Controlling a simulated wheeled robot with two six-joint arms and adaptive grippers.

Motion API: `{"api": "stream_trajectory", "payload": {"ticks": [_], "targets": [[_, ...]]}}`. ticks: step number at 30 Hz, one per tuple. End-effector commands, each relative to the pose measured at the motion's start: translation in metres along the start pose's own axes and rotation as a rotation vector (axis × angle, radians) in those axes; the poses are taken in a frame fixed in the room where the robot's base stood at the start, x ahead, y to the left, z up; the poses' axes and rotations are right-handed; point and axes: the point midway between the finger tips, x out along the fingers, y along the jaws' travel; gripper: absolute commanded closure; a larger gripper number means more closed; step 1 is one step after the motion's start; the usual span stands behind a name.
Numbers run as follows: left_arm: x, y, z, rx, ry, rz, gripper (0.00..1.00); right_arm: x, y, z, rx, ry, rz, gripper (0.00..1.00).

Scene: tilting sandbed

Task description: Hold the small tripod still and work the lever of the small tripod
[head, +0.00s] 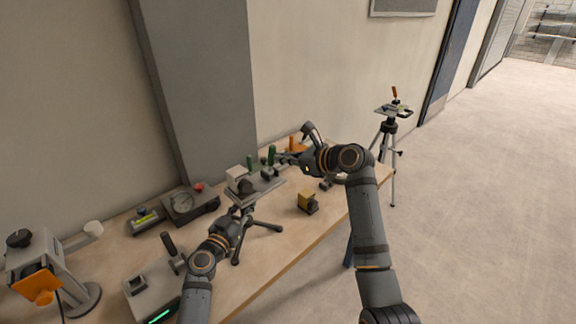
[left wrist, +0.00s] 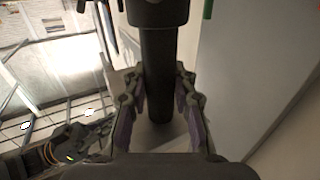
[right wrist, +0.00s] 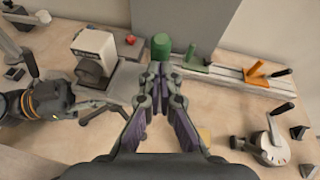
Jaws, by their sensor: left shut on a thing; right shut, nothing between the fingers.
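The small tripod (head: 263,227) stands on the workbench with its dark legs spread. A plate with a white box-like device shows at its top. A green-tipped lever (head: 271,153) rises there; its green end is large in the right wrist view (right wrist: 161,46). My left gripper (left wrist: 160,100) is shut around the tripod's dark central column (left wrist: 159,60); in the head view it meets the column below the plate (head: 238,215). My right gripper (right wrist: 160,78) is shut and empty, with its fingertips right by the green end; I cannot tell if they touch. In the head view it is beside the lever (head: 285,158).
A rail with green and orange handles (right wrist: 255,72) lies along the wall. A tall tripod (head: 390,125) stands on the floor beyond the bench.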

Motion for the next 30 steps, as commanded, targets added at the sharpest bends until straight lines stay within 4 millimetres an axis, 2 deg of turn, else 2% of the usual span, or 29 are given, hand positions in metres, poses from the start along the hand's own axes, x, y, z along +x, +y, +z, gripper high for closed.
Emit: {"api": "stream_trajectory", "payload": {"ticks": [1,13,21,30], "targets": [[0.000,0.000,0.001,0.000,-0.002,0.001,1.00,0.002,-0.001,0.007,-0.003,-0.007,-0.001,1.00],[0.000,0.000,0.001,0.000,-0.002,0.001,1.00,0.026,-0.008,0.029,-0.002,-0.005,-0.001,1.00],[0.000,0.000,0.001,0.000,-0.002,0.001,1.00,0.041,-0.011,0.036,-0.001,-0.004,0.000,1.00],[0.000,0.000,0.001,-0.001,-0.002,0.001,1.00,0.049,-0.012,0.038,-0.001,-0.004,-0.001,1.00]]}}
